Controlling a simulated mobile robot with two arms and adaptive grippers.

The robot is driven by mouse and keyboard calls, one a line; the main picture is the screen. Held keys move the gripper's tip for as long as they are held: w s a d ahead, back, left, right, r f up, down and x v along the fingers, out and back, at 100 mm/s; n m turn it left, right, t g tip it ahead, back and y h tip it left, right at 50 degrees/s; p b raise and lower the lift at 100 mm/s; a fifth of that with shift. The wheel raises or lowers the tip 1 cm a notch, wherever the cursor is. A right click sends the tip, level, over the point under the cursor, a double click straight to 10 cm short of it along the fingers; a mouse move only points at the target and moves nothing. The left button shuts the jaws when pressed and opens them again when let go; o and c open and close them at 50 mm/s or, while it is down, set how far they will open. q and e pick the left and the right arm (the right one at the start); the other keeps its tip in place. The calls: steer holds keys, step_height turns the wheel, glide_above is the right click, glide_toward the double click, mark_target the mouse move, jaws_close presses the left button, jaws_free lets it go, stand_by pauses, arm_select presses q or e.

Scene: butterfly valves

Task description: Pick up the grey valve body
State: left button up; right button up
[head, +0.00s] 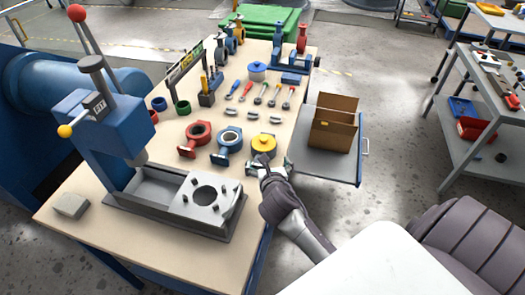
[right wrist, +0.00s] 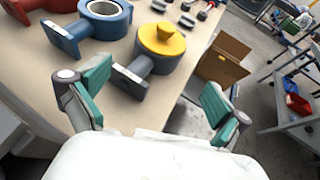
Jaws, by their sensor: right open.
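The grey valve body (right wrist: 142,70) lies on the workbench near its right edge, with a yellow piece (right wrist: 162,38) sitting on its round end. In the head view the yellow piece (head: 264,144) shows clearly, and the grey part below it is partly hidden by my gripper. My right gripper (right wrist: 155,88) is open and empty. Its teal-padded fingers are apart, and the grey body's flange lies ahead of and between them in the wrist view. I cannot tell whether they touch it. My left gripper is not in view.
A blue valve body (head: 228,143) and a red valve body (head: 196,137) lie left of the grey one. A blue press (head: 118,120) and a metal fixture plate (head: 205,200) stand nearer. A cardboard box (head: 333,122) stands on a side shelf at right.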

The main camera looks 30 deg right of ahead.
mark_target(265, 151)
steer(key=x, duration=0.9)
steer(key=shift+s+a+f, duration=0.1)
steer(key=shift+s, duration=0.1)
steer(key=c, duration=1.4)
steer(key=shift+c, duration=0.6)
steer(key=shift+r, duration=0.25)
